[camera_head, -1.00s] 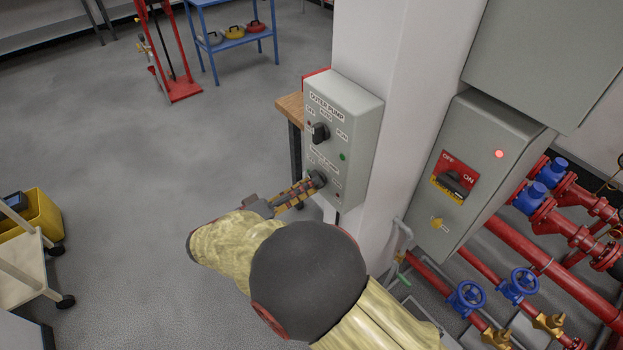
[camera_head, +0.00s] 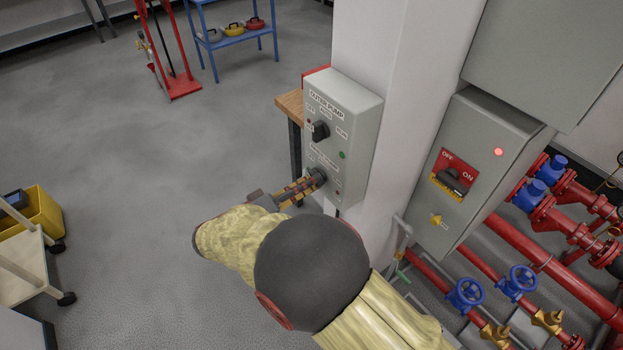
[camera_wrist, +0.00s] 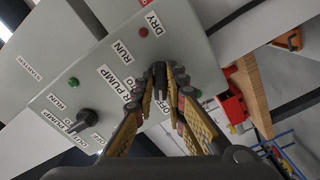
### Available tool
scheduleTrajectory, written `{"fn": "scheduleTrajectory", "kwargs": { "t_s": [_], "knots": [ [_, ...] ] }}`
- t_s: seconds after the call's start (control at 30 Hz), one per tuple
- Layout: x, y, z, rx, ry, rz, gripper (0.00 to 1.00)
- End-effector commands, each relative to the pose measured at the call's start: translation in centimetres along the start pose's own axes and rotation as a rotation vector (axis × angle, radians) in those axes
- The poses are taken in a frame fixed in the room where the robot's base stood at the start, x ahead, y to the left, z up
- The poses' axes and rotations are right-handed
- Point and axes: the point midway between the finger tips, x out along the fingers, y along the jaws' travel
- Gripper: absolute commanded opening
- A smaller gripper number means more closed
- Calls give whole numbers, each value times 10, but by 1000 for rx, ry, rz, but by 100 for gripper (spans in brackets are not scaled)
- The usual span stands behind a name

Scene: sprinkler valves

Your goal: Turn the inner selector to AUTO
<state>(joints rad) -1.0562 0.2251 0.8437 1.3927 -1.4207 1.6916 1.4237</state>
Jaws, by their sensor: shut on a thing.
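The grey control box (camera_head: 358,120) is fixed to a white column. Its upper black selector knob (camera_head: 320,131) sits under the "OUTER PUMP" label and shows at lower left in the wrist view (camera_wrist: 85,121). The lower black knob, the inner selector (camera_wrist: 159,72), is between my fingertips. My gripper (camera_head: 316,179) is shut on this knob, its yellow-and-dark fingers on both sides of it in the wrist view (camera_wrist: 166,82). RUN and OFF labels show around the knob.
A larger grey box with a red OFF/ON switch (camera_head: 452,177) and lit red lamp (camera_head: 498,152) stands to the right. Red pipes with blue valves (camera_head: 467,294) run below it. A wooden-topped table (camera_head: 291,103) is behind the control box. Open floor lies left.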

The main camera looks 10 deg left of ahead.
Motion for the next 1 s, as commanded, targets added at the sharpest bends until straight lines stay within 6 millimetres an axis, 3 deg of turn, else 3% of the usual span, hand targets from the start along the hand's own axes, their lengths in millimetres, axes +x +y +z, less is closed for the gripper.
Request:
{"fn": "scheduleTrajectory", "kwargs": {
  "t_s": [0.37, 1.0],
  "knots": [
    [0, -1, 0, 4, 0, -1, 0],
    [0, -3, 1, 160, 0, -2, 0]
  ]
}}
